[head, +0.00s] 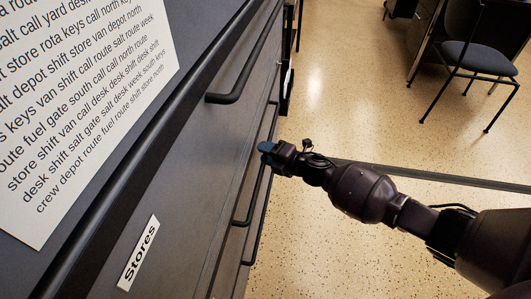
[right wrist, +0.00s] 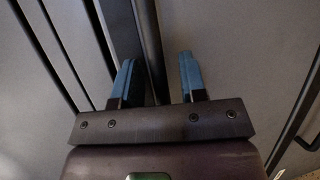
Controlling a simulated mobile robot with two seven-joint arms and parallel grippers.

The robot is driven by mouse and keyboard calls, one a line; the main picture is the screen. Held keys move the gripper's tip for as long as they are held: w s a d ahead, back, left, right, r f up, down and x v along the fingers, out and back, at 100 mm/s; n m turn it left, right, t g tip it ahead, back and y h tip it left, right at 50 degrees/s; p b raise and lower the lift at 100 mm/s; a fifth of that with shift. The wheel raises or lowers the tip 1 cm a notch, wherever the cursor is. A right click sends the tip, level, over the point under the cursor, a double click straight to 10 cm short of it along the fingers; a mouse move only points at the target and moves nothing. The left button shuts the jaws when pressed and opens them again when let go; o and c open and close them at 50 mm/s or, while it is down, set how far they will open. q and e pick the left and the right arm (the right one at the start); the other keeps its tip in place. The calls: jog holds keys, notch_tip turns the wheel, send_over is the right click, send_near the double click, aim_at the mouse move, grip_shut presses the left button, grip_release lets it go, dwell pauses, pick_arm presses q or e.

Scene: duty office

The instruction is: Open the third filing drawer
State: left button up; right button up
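A dark grey filing cabinet (head: 185,160) fills the left of the head view, with long black bar handles. The highest handle I see clearly (head: 247,62) is on an upper drawer. A lower handle (head: 251,192) and another below it (head: 256,235) run down the front. My right gripper (head: 266,149) is at the cabinet front beside the lower handles; in the head view I cannot tell which one it meets. In the right wrist view its blue-padded fingers (right wrist: 158,82) are apart, with a black bar (right wrist: 152,50) running between them, not visibly pinched. My left gripper is out of view.
A printed sheet (head: 85,100) and a "Stores" label (head: 138,254) are on the cabinet. A dark chair (head: 476,58) and a desk (head: 428,40) stand at the upper right. The speckled floor (head: 345,90) between them and the cabinet is clear.

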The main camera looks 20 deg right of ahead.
grip_shut()
dwell(0.3)
